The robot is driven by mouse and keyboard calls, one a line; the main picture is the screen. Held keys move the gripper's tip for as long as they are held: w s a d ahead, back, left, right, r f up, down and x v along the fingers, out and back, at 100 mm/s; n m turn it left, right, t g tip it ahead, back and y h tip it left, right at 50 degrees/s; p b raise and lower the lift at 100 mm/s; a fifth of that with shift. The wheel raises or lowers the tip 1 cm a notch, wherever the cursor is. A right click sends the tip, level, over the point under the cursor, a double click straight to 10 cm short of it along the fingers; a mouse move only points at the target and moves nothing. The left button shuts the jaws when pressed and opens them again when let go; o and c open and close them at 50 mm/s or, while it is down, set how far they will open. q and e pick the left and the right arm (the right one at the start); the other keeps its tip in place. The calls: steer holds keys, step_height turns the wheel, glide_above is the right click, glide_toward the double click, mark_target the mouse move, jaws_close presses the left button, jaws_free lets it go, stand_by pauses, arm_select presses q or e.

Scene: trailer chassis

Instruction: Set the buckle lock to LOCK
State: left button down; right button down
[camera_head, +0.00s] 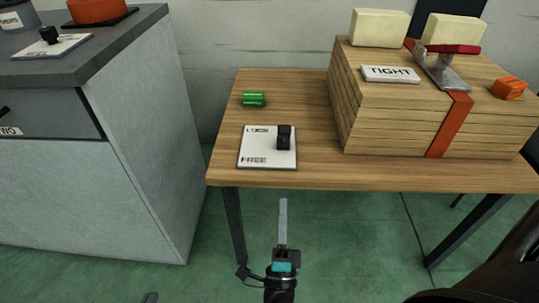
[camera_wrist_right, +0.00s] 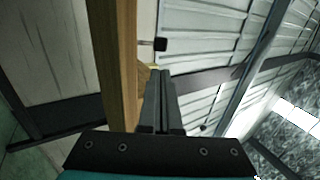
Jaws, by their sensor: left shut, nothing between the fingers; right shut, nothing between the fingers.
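The buckle lock is a white plate (camera_head: 267,160) near the front left of the wooden table, with LOCK at its far edge and FREE at its near edge. Its black lever (camera_head: 284,137) stands on the right half, nearer the LOCK line; I cannot tell its exact setting. The lever also shows in the right wrist view (camera_wrist_right: 160,44), beyond my fingers. My right gripper (camera_head: 283,202) is shut and empty, in front of the table edge, apart from the lever. Only a grey tip of my left gripper (camera_head: 150,297) shows at the bottom edge; it is shut.
A green cylinder (camera_head: 253,99) lies behind the plate. A stack of boards (camera_head: 390,125) with an orange strap (camera_head: 449,124), metal buckle (camera_head: 442,72) and TIGHT sign (camera_head: 391,74) fills the table's right. A grey cabinet (camera_head: 90,190) stands left, with another switch plate (camera_head: 52,46) on top.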

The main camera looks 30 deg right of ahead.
mark_target(285, 137)
steer(key=shift+w+d, duration=0.1)
